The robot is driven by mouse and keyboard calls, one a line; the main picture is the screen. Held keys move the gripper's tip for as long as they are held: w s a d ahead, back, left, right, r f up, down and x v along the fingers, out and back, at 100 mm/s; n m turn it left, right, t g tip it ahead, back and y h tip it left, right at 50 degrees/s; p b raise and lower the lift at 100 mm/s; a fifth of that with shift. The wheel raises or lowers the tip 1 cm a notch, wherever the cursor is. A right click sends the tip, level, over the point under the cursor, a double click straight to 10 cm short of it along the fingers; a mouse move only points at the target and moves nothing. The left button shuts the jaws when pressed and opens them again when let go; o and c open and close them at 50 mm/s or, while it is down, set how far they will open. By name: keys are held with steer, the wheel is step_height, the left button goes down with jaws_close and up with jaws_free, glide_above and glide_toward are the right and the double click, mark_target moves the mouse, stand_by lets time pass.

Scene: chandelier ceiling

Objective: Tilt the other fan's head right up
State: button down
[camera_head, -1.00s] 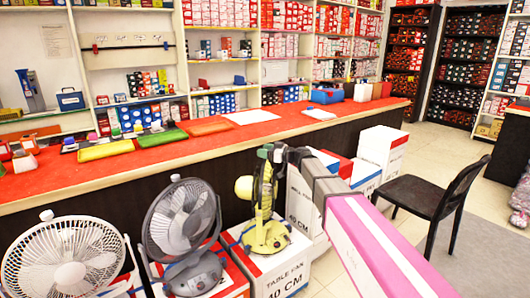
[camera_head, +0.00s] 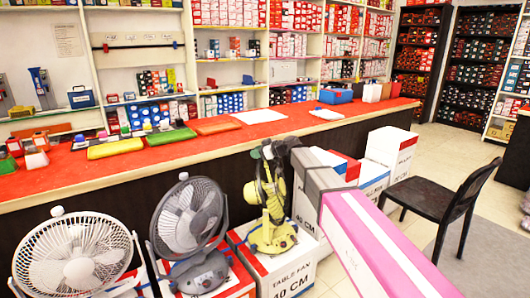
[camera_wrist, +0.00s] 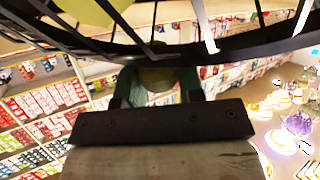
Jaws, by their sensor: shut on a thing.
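A yellow-green table fan (camera_head: 272,235) with a dark guard stands on a white and red box beyond my arm. My gripper (camera_head: 274,152) is at the top of its head and shut on the guard's edge, though the contact is small in the head view. In the wrist view, the dark guard ring (camera_wrist: 250,48) crosses the top, and my gripper (camera_wrist: 160,85) has its fingers against it. The fan's head is seen nearly edge-on. A grey fan with a dark guard (camera_head: 188,225) and a white fan (camera_head: 80,255) stand to its left, apart from my gripper.
A long red-topped counter (camera_head: 200,150) runs behind the fans. Boxes (camera_head: 390,150) stand to the right of the yellow-green fan. A black chair (camera_head: 435,200) stands on the open floor at right.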

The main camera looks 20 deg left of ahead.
steer(key=shift+s+a+f+h, duration=0.1)
steer(key=shift+a+f+h, duration=0.3)
steer(key=shift+a, duration=0.3)
steer(key=shift+a+f+h, duration=0.25)
steer(key=shift+a+h, duration=0.15)
steer(key=shift+a, duration=0.3)
steer(key=c, duration=0.7)
jaws_free()
steer(key=shift+c, duration=0.2)
steer(key=v, duration=1)
steer(key=shift+d+r, duration=0.15)
steer(key=shift+d, duration=0.15)
steer(key=shift+s, duration=0.15)
